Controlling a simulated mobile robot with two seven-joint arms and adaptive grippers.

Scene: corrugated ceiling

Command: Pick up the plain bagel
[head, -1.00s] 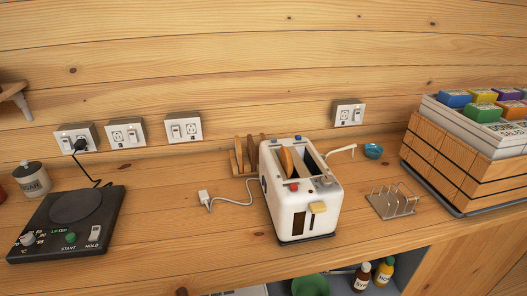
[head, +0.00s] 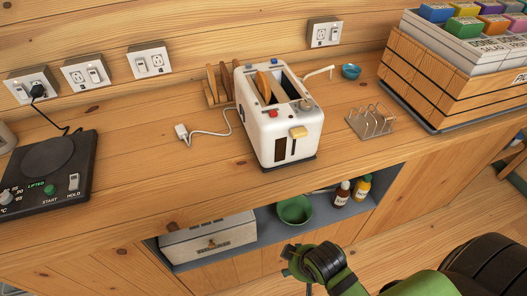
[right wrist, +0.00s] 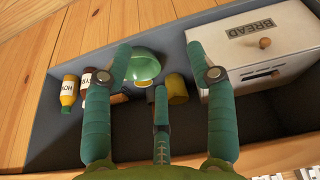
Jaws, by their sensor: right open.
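No thing that I can name as the plain bagel shows clearly. A brown bread-like piece (head: 263,87) stands in one slot of the white toaster (head: 275,135); I cannot tell whether it is a bagel. A white box labelled BREAD (right wrist: 262,48) sits on the low shelf in the right wrist view, and a white box with a knob also shows on that shelf in the head view (head: 210,240). My right gripper (right wrist: 157,50) is open and empty, its fingers facing the shelf. In the head view it (head: 302,262) is below the counter, in front of the shelf. My left gripper is not in view.
On the shelf are a green bowl (head: 295,210), bottles (head: 341,193) and a yellow cup (right wrist: 178,88). The wooden counter edge (head: 330,165) overhangs the shelf. On the counter are a hotplate (head: 45,170), a wire rack (head: 371,121) and a wooden crate (head: 440,80).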

